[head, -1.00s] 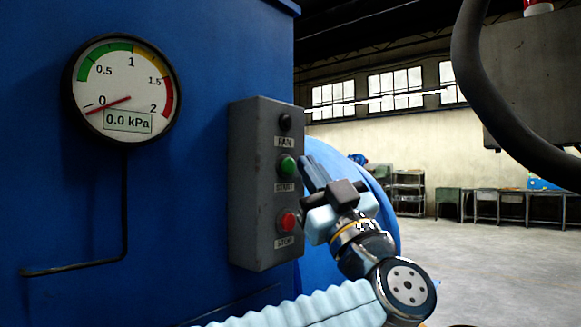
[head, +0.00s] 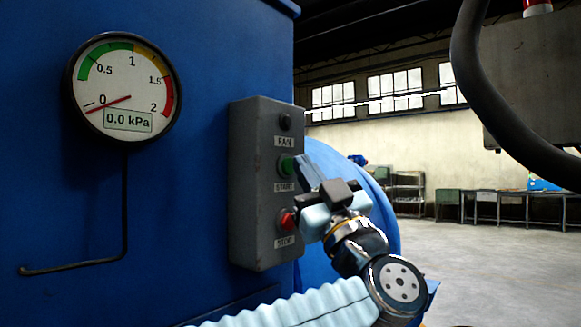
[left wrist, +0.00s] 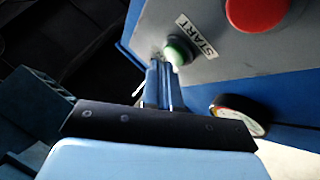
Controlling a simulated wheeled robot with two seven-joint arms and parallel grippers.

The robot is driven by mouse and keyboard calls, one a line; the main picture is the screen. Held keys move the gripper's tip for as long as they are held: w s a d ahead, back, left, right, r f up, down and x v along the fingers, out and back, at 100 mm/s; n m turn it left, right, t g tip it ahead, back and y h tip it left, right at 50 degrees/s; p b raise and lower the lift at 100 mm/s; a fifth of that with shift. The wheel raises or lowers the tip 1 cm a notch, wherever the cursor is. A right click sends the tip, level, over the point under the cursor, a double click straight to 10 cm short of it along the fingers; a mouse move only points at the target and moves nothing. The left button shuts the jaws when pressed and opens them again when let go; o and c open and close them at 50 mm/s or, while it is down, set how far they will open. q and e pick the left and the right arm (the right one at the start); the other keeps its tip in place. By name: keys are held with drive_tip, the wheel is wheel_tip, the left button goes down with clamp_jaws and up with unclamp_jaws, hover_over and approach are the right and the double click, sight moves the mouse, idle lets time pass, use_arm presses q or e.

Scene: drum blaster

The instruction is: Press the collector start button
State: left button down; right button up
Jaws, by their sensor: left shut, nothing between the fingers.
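The green START button (head: 286,166) is on the grey control box (head: 252,190), mounted on the blue cabinet. It also shows in the left wrist view (left wrist: 180,51). My left gripper (head: 300,163) is shut and empty, its fingertips right at the green button's side in the head view. In the left wrist view the fingertips (left wrist: 157,66) overlap the button's near edge; I cannot tell whether they touch it. The red STOP button (head: 286,221) sits below START, partly beside my gripper body. My right gripper is not in view.
A round gauge (head: 124,88) on the blue cabinet (head: 190,220) reads 0.0 kPa. A dark lamp or knob (head: 285,122) sits above the FAN label. A thick black hose (head: 500,120) hangs at the right. Open floor lies behind.

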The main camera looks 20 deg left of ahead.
use_arm(q)
drive_tip(key=shift+w+a, duration=0.2)
drive_tip(key=shift+a, duration=0.2)
idle(0.4)
idle(0.4)
drive_tip(key=shift+s+d, duration=0.35)
drive_tip(key=shift+d, duration=0.45)
drive_tip(key=d, duration=0.1)
drive_tip(key=s+d, duration=0.1)
drive_tip(key=d, duration=0.1)
drive_tip(key=s+d, duration=0.1)
drive_tip(key=shift+d, duration=0.3)
idle(0.5)
